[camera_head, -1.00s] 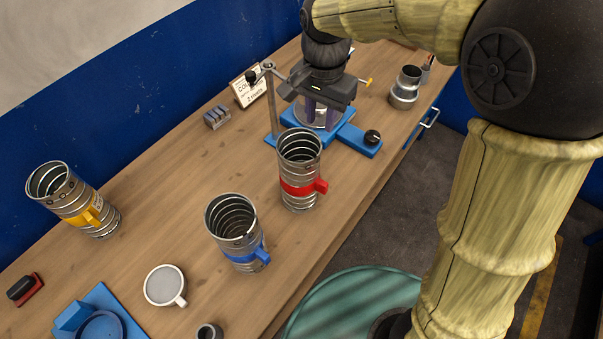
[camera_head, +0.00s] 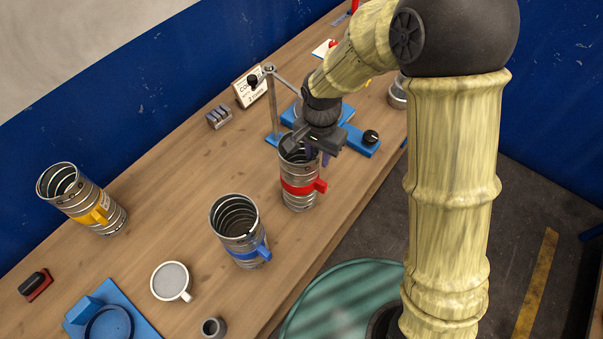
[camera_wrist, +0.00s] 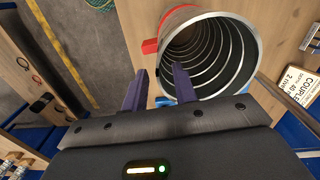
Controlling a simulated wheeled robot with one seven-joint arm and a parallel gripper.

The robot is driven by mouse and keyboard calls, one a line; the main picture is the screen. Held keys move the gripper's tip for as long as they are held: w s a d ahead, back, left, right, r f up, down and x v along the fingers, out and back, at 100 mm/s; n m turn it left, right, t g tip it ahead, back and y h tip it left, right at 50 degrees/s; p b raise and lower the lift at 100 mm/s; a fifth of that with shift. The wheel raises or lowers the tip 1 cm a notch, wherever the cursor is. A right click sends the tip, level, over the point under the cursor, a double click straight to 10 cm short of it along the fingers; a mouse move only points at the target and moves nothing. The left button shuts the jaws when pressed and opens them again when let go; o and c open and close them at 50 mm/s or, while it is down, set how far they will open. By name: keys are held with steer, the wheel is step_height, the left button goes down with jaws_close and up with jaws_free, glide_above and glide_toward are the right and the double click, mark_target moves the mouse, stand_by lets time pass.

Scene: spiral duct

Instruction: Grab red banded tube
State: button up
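The red banded tube (camera_head: 300,187) is a ribbed silver metal duct with a red band and a red tab, standing upright on the bench. In the wrist view its open mouth (camera_wrist: 248,62) fills the upper middle, with the red tab (camera_wrist: 150,46) at its left. My gripper (camera_head: 318,156) is above and at the tube's rim, in front of its upper right part in the head view. In the wrist view its two purple fingers (camera_wrist: 160,90) are apart. One overlaps the tube's opening and the other is outside its wall. Contact cannot be told.
A blue banded tube (camera_head: 240,236) stands left of the red one, and a yellow banded tube (camera_head: 90,207) farther left. A blue stand base (camera_head: 360,143) lies behind my gripper. The bench's middle is clear.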

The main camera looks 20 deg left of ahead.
mark_target(316, 167)
steer(key=shift+s+f+p, duration=0.1)
steer(key=shift+f+p, duration=0.5)
steer(key=shift+p, duration=0.1)
step_height(316, 167, down, 4)
steer(key=shift+p, duration=0.8)
steer(key=shift+s, duration=0.2)
steer(key=shift+w, duration=0.1)
steer(key=shift+w, duration=0.1)
jaws_close()
